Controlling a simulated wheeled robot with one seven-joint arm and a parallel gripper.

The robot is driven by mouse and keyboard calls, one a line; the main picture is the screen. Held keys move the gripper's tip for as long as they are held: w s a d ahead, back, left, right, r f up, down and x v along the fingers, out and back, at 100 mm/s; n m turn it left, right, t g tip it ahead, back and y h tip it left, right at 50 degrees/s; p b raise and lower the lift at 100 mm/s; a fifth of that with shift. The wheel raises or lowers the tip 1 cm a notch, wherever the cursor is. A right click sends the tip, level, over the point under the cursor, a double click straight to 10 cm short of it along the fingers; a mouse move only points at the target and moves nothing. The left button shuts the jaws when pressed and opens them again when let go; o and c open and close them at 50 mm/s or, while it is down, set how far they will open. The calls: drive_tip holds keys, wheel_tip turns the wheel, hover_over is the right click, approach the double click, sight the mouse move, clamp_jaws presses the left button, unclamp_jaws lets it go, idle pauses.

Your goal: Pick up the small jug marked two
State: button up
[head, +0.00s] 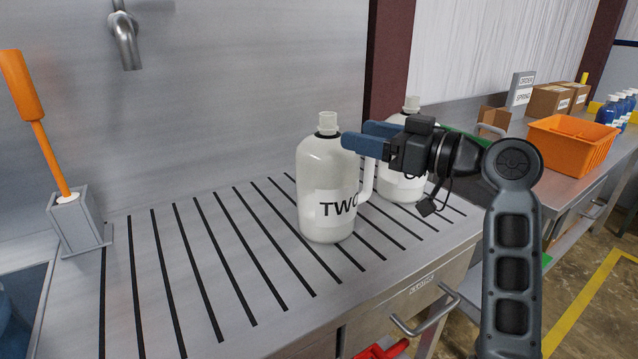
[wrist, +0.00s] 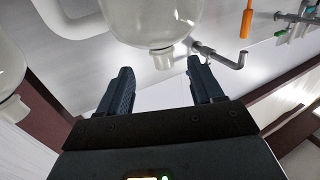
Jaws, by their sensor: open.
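The white jug marked TWO (head: 322,185) stands upright on the grooved steel counter, with a pale cap (head: 327,122) and a handle on its right side. My gripper (head: 354,136) is level with the jug's neck, at its right, with blue fingers pointing left. In the wrist view the open fingers (wrist: 160,66) are empty, and the cap of a jug (wrist: 155,18) shows between and beyond their tips. Whether a finger touches the jug is unclear. A second white jug (head: 398,187) stands behind to the right, partly hidden by my gripper; its marking is mostly covered.
The grooved counter (head: 190,265) is clear left of the jug. An orange-handled tool (head: 45,130) stands in a grey holder (head: 82,222) at the left. A steel tap (head: 124,40) hangs above. An orange crate (head: 570,150) and cardboard boxes (head: 550,101) sit at the right.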

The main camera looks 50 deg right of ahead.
sight(335, 130)
drive_tip(key=w, duration=0.2)
drive_tip(key=w+p, duration=0.1)
drive_tip(key=w, duration=0.2)
drive_tip(key=w+a, duration=0.1)
drive_tip(key=w, duration=0.1)
drive_tip(key=shift+w+r+p, duration=0.1)
drive_tip(key=shift+w+p, duration=0.2)
drive_tip(key=shift+f, duration=0.2)
clamp_jaws()
